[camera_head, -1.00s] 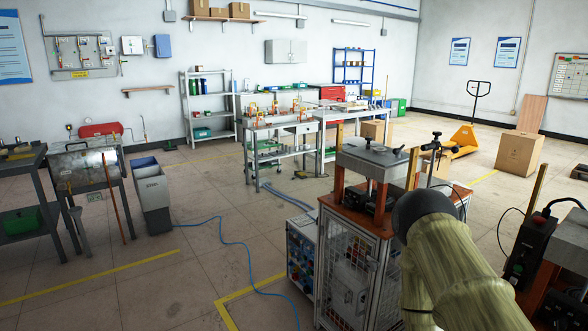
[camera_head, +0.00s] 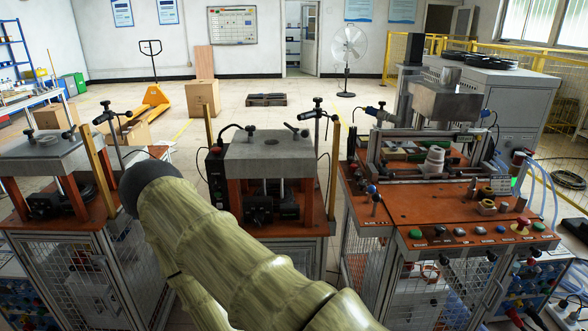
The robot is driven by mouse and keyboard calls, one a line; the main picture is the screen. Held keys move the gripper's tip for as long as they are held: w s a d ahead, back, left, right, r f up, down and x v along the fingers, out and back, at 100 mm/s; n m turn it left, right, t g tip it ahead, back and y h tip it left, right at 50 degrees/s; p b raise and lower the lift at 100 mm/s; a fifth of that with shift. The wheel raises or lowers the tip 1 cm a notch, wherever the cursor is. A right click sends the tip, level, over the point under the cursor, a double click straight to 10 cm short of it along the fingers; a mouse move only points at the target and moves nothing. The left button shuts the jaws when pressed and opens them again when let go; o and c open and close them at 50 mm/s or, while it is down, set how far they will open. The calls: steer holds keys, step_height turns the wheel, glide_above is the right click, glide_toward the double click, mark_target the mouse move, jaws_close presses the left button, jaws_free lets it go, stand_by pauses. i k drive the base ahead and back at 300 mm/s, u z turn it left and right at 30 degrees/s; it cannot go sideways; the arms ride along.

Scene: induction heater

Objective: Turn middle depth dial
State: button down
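An orange-topped machine (camera_head: 385,175) stands at the right in the head view, with a grey metal slide unit on top. Its sloping front strip (camera_head: 455,262) carries a row of green, grey and red buttons or knobs. A blue panel (camera_head: 540,290) with small coloured knobs shows at the lower right. I cannot tell which knob is the middle depth dial; the labels are too small to read. My arm, pale green with a dark rounded joint, crosses the lower middle. My gripper is not visible.
Two more orange stations stand nearby: a middle one (camera_head: 270,150) and a left one (camera_head: 45,155), both with grey top plates. Another knobbed panel (camera_head: 20,290) is at the lower left. A yellow pallet truck (camera_head: 153,97) and cartons stand behind. Open floor (camera_head: 235,108) lies beyond the stations.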

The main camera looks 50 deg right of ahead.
mark_target(257, 216)
steer(key=z, duration=1.4)
